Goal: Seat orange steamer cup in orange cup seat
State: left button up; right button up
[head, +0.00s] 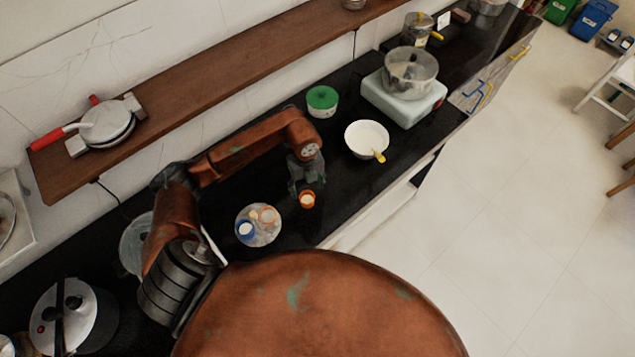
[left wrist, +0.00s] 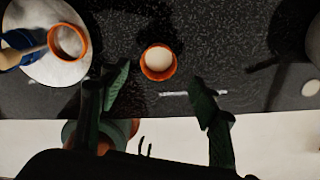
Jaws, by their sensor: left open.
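The orange steamer cup (head: 307,199) stands on the black counter, with pale contents inside. In the left wrist view the orange cup (left wrist: 158,74) appears just beyond the gap between my left fingertips. My left gripper (head: 307,186) is open and empty, beside and above the cup; its two spread fingers show in the left wrist view (left wrist: 160,88). The orange cup seat (head: 268,215) is an orange ring on a round pale plate (head: 262,238), left of the cup. It also shows at the upper left of the wrist view (left wrist: 84,42). My right gripper is out of view.
A blue cup (head: 245,230) sits on the same plate. A white bowl (head: 366,136) with a yellow-tipped utensil and a green-lidded container (head: 322,100) stand farther back right. The counter's front edge lies close to the cup. Counter between cup and plate is clear.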

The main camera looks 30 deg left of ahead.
aim_at(307, 202)
pick_arm(q)
notch_tip(307, 202, down, 3)
jog(key=shift+r, duration=0.1)
notch_tip(307, 202, down, 2)
jog(key=shift+a+f, duration=0.1)
notch_tip(307, 202, down, 2)
jog(key=shift+s+f, duration=0.1)
jog(key=shift+s, duration=0.05)
jog(key=shift+f, duration=0.25)
jog(key=c, duration=0.5)
jog(key=shift+c, duration=0.8)
jog(key=c, duration=0.3)
jog(key=shift+r, duration=0.15)
jog(key=shift+c, duration=0.6)
jog(key=shift+r, duration=0.55)
jog(key=s+d+r, duration=0.5)
jog(key=s+r, duration=0.6)
jog(key=s, duration=0.1)
jog(key=shift+s+d+r, duration=0.25)
jog(key=shift+d+r, duration=0.15)
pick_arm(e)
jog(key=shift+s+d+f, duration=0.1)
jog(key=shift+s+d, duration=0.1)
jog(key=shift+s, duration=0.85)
